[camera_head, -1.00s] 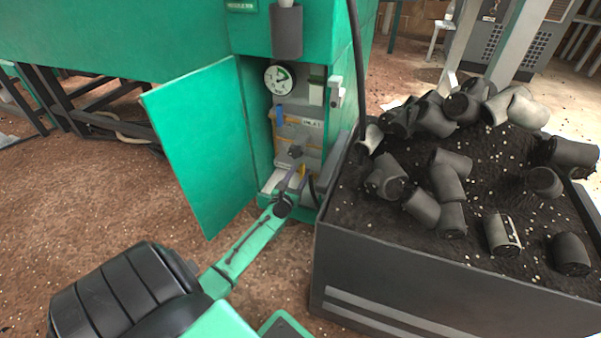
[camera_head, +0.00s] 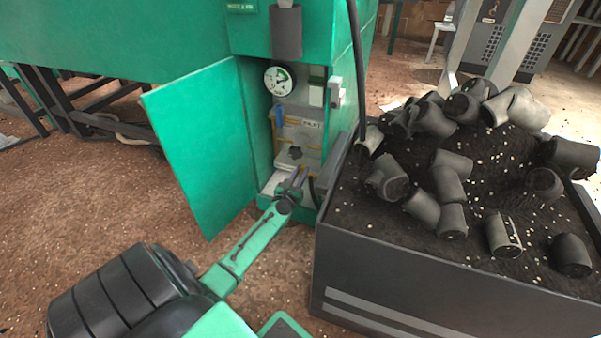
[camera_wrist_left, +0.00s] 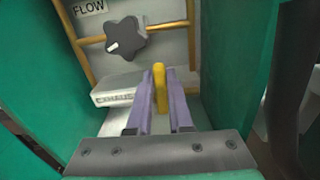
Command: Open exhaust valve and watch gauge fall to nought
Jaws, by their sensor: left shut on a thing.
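The open green cabinet holds a round white pressure gauge (camera_head: 279,80) with a dark needle and a green sector; its value is too small to read. In the left wrist view, the exhaust valve's yellow handle (camera_wrist_left: 159,82) stands upright beside a pale block marked EXHAUST (camera_wrist_left: 114,97). My left gripper (camera_head: 299,178) reaches into the cabinet's lower part. Its purple fingers (camera_wrist_left: 164,92) are shut on the yellow handle, one on each side. In the head view the handle is hidden by the gripper. My right gripper is not in view.
A dark star-shaped knob (camera_wrist_left: 125,39) labelled FLOW sits just above the handle. A blue handle (camera_head: 279,115) hangs below the gauge. The green door (camera_head: 196,150) stands open at left. A dark bin (camera_head: 440,292) of black pipe pieces stands close at right.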

